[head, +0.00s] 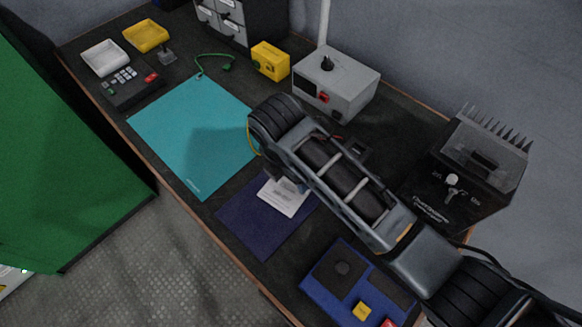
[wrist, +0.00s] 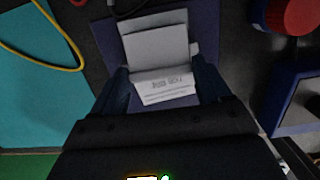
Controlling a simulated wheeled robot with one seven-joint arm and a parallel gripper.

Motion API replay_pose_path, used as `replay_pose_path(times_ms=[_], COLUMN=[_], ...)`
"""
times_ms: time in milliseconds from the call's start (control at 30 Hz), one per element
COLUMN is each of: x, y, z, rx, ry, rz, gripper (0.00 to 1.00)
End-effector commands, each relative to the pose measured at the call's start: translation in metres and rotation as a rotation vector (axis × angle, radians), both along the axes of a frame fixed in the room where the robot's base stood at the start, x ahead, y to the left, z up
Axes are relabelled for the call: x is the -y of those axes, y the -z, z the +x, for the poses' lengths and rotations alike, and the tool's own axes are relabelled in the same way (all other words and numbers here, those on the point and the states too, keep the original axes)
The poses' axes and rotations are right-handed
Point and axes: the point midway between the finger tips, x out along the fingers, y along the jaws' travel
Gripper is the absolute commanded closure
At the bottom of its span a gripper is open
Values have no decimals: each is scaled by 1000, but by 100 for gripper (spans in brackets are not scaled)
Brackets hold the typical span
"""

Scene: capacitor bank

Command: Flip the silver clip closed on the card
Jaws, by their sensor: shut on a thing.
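A white card (head: 284,196) lies on the dark purple mat, partly hidden under the end of my arm. In the wrist view, a pale piece with small dark print (wrist: 165,88), which looks like part of the card, sits between the fingers of my gripper (wrist: 163,88). The fingers stand one at each side of it, and my gripper is shut on it. A plain grey panel (wrist: 155,45) lies just beyond the printed piece. I cannot tell whether this panel is the silver clip or more of the card. In the head view my arm hides the fingertips.
The purple mat (head: 245,225) lies beside a teal mat (head: 190,130). A blue tray (head: 330,285) with a yellow block is at the front right. A grey box (head: 350,85) and a black finned unit (head: 470,165) stand behind. A yellow cord (wrist: 45,60) lies at left.

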Motion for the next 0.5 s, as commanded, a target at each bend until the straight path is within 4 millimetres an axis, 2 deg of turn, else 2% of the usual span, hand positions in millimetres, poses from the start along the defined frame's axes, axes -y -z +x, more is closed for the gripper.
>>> replay_pose_path(times_ms=[200,500], x=[-3,-3], y=[4,6], z=[-4,-3], rx=[85,100], ry=[-1,0], rz=[-86,-98], gripper=[54,54])
